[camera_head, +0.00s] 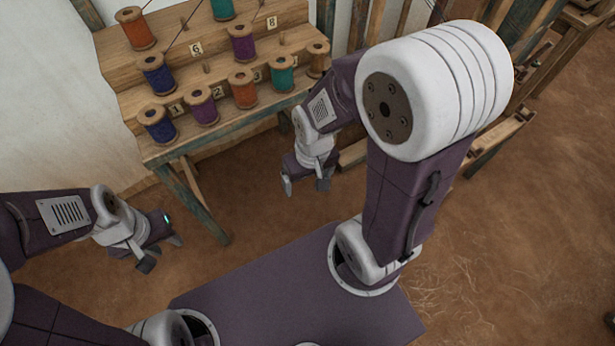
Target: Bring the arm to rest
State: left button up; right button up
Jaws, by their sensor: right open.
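My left gripper (162,254) hangs at the lower left, above the brown floor, with its two fingers apart and nothing between them. My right gripper (305,187) is near the middle of the view, to the right of the spool stand's front leg. Its fingers point down, are apart and hold nothing. Both grippers are clear of the spools. The upper part of my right arm rises large in front and hides what is behind it.
A wooden stepped stand (215,130) carries several thread spools, among them a teal spool (281,73) and a blue spool (158,123). Its green-painted leg (205,205) stands between my grippers. A wooden frame (503,135) is at the right. The floor (500,250) at lower right is open.

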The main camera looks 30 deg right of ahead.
notch_tip(320, 180, up, 14)
jog(key=p, duration=1.3)
jog(key=shift+f+p, duration=0.15)
jog(key=shift+p, duration=0.15)
